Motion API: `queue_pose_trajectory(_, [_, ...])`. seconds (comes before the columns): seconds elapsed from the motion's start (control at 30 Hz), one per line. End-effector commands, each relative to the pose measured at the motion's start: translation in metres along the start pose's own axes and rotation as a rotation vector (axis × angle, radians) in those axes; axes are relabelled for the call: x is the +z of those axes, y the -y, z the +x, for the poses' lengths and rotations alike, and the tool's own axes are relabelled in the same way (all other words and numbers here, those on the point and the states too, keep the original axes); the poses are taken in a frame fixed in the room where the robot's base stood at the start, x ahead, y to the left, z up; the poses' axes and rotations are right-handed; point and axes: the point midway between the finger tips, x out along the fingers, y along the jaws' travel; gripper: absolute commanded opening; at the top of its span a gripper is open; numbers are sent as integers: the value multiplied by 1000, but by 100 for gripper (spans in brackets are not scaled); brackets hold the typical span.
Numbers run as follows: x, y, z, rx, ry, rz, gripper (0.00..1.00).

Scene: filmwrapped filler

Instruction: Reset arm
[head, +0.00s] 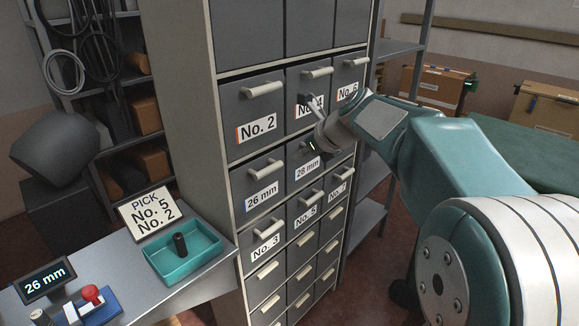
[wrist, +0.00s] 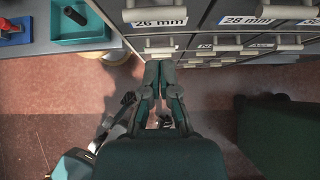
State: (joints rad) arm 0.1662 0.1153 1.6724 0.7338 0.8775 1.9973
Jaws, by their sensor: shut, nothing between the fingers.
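My arm (head: 430,150) reaches in from the right in the head view, bent at the elbow. Its wrist end is in front of the grey drawer cabinet (head: 228,190), partly covering the No. 4 drawer's label and the area above the 28 mm drawer. In the wrist view my gripper (wrist: 158,64) is shut and empty, its two teal fingers together. The fingertips appear just below a drawer handle in that picture; I cannot tell whether they touch anything. The drawers in view look closed, including No. 2 (head: 257,131), 26 mm (head: 262,195) and 28 mm (head: 307,168).
A side table at left holds a teal tray (head: 205,262) with a dark cylinder (head: 180,244), a sign (head: 150,211) reading "PICK No. 5 No. 2", and a display (head: 47,282) reading "26 mm". Shelving (head: 400,50) and cardboard boxes (head: 437,86) stand behind at right.

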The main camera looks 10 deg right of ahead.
Motion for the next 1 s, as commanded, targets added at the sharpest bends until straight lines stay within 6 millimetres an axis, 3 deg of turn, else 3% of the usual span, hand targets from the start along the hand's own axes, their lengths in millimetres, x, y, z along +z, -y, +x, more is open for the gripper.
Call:
queue_pose_trajectory(0.1, [4,0,-18,-1,0,0,0])
queue_pose_trajectory(0.27, [6,-1,-30,-1,-2,-8,0])
queue_pose_trajectory(0.37, [0,-11,-36,-4,-20,-97,0])
queue_pose_trajectory(0.67, [-59,-78,-73,7,-173,-840,0])
queue_pose_trajectory(1.0, [-150,-141,-107,138,-362,-1748,0])
